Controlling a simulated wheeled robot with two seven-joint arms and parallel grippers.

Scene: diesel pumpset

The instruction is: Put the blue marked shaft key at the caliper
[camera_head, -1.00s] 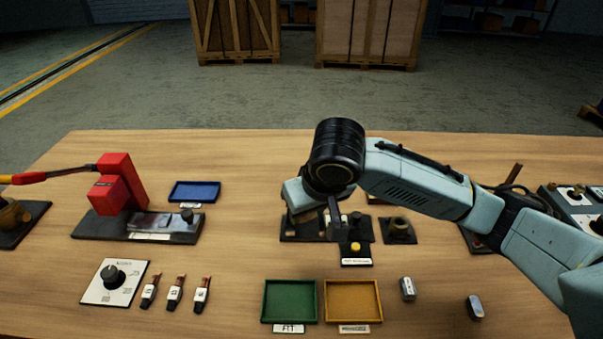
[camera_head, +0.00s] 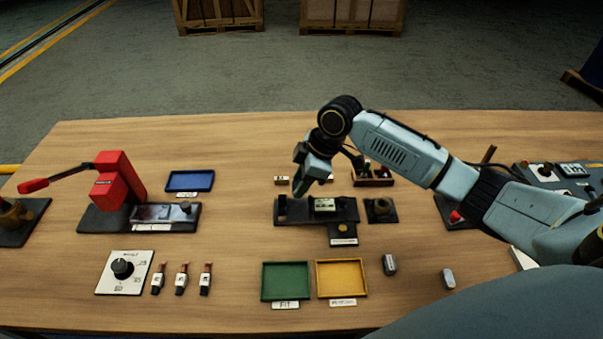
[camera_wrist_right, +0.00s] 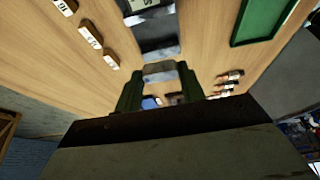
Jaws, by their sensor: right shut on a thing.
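My right gripper (camera_head: 303,182) is shut and hangs just above or behind the caliper's left part. In the right wrist view, its two dark fingers (camera_wrist_right: 160,88) close on a grey metal piece (camera_wrist_right: 160,70), apparently the shaft key. I cannot clearly see its blue mark, and in the head view the key is hidden or too small to tell. The caliper (camera_head: 292,213) is a dark base with a small display, at the middle of the table. Part of it shows at the top of the wrist view. I cannot tell whether the key touches it. My left gripper is out of view.
A green tray (camera_head: 264,296) and a yellow tray (camera_head: 362,293) lie in front. Two grey pieces (camera_head: 390,265) (camera_head: 447,279) lie to their right. A red lever press (camera_head: 118,180) and blue tray (camera_head: 189,191) stand left. A dark block (camera_head: 381,214) sits right of the caliper.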

